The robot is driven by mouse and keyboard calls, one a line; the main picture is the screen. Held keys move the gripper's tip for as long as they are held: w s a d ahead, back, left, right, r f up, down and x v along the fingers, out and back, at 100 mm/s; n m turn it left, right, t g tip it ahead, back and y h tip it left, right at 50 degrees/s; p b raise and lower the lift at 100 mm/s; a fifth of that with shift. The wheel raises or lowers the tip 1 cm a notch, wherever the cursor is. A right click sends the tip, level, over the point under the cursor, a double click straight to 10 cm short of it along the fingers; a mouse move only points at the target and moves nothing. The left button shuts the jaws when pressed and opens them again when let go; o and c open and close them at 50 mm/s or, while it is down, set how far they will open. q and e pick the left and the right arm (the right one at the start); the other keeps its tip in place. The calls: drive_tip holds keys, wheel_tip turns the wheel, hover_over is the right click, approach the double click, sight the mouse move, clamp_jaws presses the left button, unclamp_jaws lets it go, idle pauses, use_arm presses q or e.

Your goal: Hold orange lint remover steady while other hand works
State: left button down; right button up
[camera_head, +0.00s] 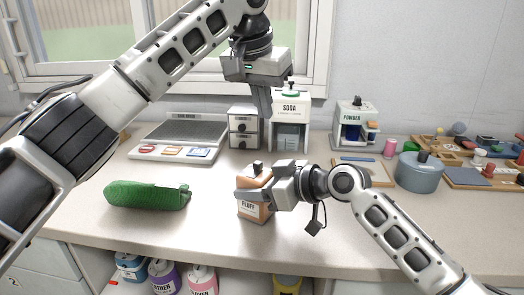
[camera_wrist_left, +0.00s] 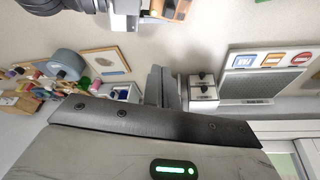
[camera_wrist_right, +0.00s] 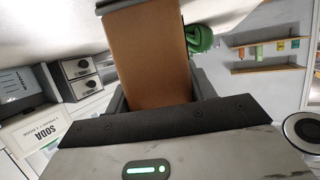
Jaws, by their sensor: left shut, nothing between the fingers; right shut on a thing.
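The orange lint remover (camera_head: 255,208), a box-like thing marked "FLUFF" with a dark top, stands upright at the front middle of the counter. My right gripper (camera_head: 250,195) is shut on it from the right side. In the right wrist view the lint remover's plain orange side (camera_wrist_right: 150,55) fills the space between the fingers. My left gripper (camera_head: 264,115) is shut and empty, raised above the counter in front of the drawer box and soda dispenser. Its closed fingers also show in the left wrist view (camera_wrist_left: 160,85). The lint remover's right side is hidden by my right gripper.
A green bag (camera_head: 146,195) lies left of the lint remover. Behind are a grey panelled tray (camera_head: 185,130), a small drawer box (camera_head: 243,128), the soda dispenser (camera_head: 291,112) and a powder dispenser (camera_head: 357,125). A blue-grey pot (camera_head: 419,174) stands right. The counter's front left is clear.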

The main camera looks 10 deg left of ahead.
sight(258, 162)
use_arm(q)
drive_tip(key=shift+f, duration=0.1)
drive_tip(key=x, duration=1)
use_arm(e)
drive_tip(key=shift+r, duration=0.1)
use_arm(q)
drive_tip(key=shift+s+a, duration=0.25)
drive_tip(key=shift+s, duration=0.35)
drive_tip(key=shift+s+a, duration=0.25)
drive_tip(key=shift+s, duration=0.35)
drive_tip(key=shift+s+a, duration=0.25)
drive_tip(key=shift+s, duration=0.35)
drive_tip(key=shift+s+a, duration=0.2)
drive_tip(key=shift+s, duration=0.35)
drive_tip(key=shift+s+a, duration=0.2)
drive_tip(key=shift+s, duration=0.3)
use_arm(e)
drive_tip(key=shift+w, duration=0.1)
